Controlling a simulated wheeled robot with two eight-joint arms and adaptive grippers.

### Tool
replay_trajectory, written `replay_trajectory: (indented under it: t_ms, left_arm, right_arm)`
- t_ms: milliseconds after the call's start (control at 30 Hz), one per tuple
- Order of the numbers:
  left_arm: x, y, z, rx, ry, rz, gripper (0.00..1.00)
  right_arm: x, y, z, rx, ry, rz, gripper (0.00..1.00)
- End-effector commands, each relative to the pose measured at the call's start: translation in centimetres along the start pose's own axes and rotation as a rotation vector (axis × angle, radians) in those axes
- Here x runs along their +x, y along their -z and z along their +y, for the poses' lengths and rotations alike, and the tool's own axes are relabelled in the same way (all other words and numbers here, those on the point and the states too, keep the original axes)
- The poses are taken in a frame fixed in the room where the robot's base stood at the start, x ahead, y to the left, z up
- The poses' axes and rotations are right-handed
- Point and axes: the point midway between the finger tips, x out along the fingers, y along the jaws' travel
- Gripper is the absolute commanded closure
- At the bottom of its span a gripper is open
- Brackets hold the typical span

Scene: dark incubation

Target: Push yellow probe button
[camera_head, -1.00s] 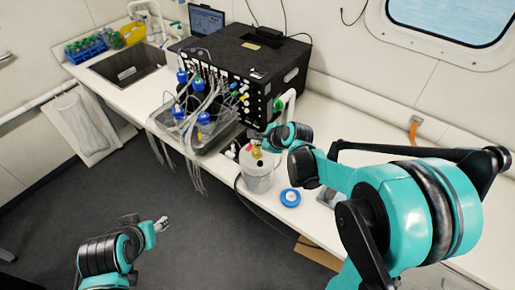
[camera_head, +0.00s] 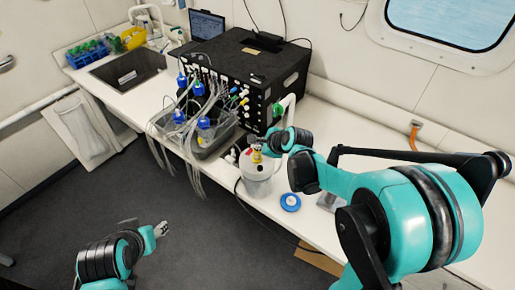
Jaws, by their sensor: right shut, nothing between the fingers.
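A small yellow probe button (camera_head: 257,156) shows on top of a pale, round lidded container (camera_head: 258,182) on the white bench. My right gripper (camera_head: 260,147) is shut and empty, close above the yellow part. I cannot tell whether its fingertips touch it, as the gripper partly covers the container's top. My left gripper (camera_head: 163,229) is low over the dark floor, away from the bench. Its fingers are too small to read.
A black instrument box (camera_head: 290,72) stands behind, with tubes running to a tray (camera_head: 207,150) of blue-capped bottles. A blue ring-shaped cap (camera_head: 290,203) lies right of the container. A sink (camera_head: 128,68) is at far left.

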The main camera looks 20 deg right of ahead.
Motion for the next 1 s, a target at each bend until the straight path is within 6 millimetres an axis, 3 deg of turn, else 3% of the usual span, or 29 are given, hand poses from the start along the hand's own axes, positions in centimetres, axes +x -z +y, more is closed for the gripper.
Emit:
replay_trajectory:
  t_ms: [1000]
  left_arm:
    - [0.65, -0.46, 0.00, 0.000, 0.000, 0.000, 0.52]
  right_arm:
    - [0.50, 0.39, 0.38, 0.000, 0.000, 0.001, 1.00]
